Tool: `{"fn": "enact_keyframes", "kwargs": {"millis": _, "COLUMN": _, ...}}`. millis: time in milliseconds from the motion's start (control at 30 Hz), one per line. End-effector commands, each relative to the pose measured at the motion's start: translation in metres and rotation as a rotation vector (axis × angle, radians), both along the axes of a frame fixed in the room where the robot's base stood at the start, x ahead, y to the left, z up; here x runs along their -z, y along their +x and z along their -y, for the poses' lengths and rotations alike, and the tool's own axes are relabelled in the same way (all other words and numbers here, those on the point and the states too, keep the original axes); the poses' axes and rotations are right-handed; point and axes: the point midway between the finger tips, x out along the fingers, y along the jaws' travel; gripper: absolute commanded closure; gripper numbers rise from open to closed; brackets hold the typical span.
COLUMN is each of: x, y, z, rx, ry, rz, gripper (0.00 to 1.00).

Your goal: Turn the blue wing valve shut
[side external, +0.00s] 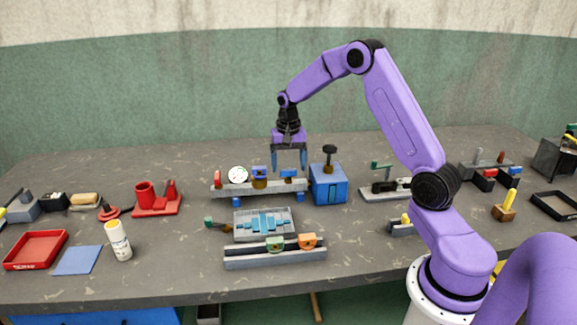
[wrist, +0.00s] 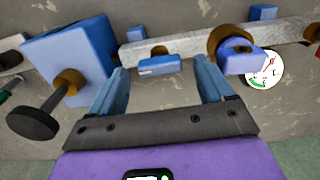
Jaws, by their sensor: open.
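A grey pipe rail (side external: 222,189) in the middle of the bench carries two blue handles. One blue wing handle (side external: 287,174) is a short flat bar on a small brass stem; it lies crosswise between my fingers in the wrist view (wrist: 160,66). The other blue handle (side external: 259,171) sits on a larger brass body to the left, and beyond my finger in the wrist view (wrist: 238,60). I cannot tell for certain which one the task names. My gripper (side external: 290,166) points down, open and empty, just above the first handle. Contact is not visible.
A blue box (side external: 328,186) with a black knob stands close right of my gripper. A white gauge (side external: 238,175) and red lever (side external: 217,180) are at the rail's left. A grey tray (side external: 238,233) and a slotted rail (side external: 275,261) lie in front.

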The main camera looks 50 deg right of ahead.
Motion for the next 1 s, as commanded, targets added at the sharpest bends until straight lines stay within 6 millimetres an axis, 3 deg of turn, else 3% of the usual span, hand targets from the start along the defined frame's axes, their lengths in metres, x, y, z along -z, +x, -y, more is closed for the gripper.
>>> {"fn": "enact_keyframes", "kwargs": {"millis": 433, "x": 0.0102, "y": -0.0004, "z": 0.0001, "rx": 0.000, "ry": 0.000, "rz": 0.000, "gripper": 0.19}}
{"fn": "enact_keyframes", "kwargs": {"millis": 600, "x": 0.0100, "y": -0.0004, "z": 0.0001, "rx": 0.000, "ry": 0.000, "rz": 0.000, "gripper": 0.74}}
{"fn": "enact_keyframes", "kwargs": {"millis": 1000, "x": 0.0095, "y": -0.0003, "z": -0.0003, "rx": -0.055, "ry": 0.000, "rz": 0.000, "gripper": 0.75}}
